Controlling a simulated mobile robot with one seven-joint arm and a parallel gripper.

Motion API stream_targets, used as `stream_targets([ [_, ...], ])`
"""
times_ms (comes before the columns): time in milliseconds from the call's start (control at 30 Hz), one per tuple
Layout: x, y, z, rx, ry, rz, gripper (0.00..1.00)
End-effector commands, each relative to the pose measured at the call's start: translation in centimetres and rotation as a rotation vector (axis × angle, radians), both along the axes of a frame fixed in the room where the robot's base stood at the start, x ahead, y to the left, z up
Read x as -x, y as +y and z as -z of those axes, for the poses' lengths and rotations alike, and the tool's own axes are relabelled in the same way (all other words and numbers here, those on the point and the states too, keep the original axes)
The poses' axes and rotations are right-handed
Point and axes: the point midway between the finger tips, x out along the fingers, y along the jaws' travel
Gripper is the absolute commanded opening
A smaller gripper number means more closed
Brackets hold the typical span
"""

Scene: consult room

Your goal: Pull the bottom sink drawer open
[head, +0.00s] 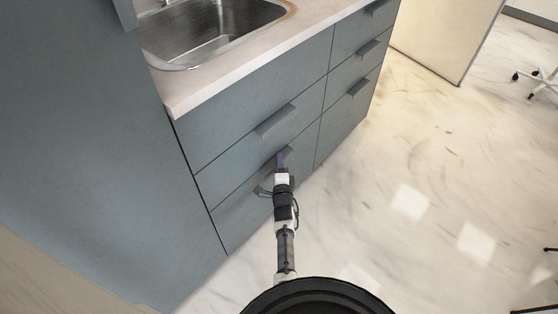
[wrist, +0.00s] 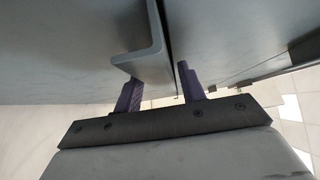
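The bottom sink drawer (head: 240,213) is the lowest grey-blue front in the left column under the sink, and looks shut. Its handle (head: 288,152) is a grey ledge at its top edge, partly covered by my gripper (head: 281,160) in the head view. In the wrist view, the L-shaped handle (wrist: 152,55) juts out beside the dark gap between two fronts. My gripper (wrist: 158,85) is open there, its two purple fingers apart. The left finger is close to the handle's lip and the right finger is across the gap. I cannot tell whether either touches.
Another drawer handle (head: 275,121) juts out just above. A right column of drawers (head: 345,100) adjoins, with handles of its own. The steel sink (head: 205,30) is set in the pale counter (head: 240,65). The marble floor (head: 400,180) in front is clear. A wheeled chair (head: 540,82) stands far right.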

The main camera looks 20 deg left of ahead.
Motion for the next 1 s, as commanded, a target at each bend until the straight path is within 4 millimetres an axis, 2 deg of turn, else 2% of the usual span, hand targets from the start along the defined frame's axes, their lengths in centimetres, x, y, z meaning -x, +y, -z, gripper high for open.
stream_targets([
  [300,-0.02,-0.02,-0.01,0.000,0.000,0.000,0.39],
  [600,0.00,-0.03,0.06,0.000,0.001,0.000,0.00],
  [867,0.05,-0.15,0.12,0.002,0.004,0.001,0.00],
  [1000,0.24,-0.90,-0.06,0.002,0.005,0.004,0.00],
])
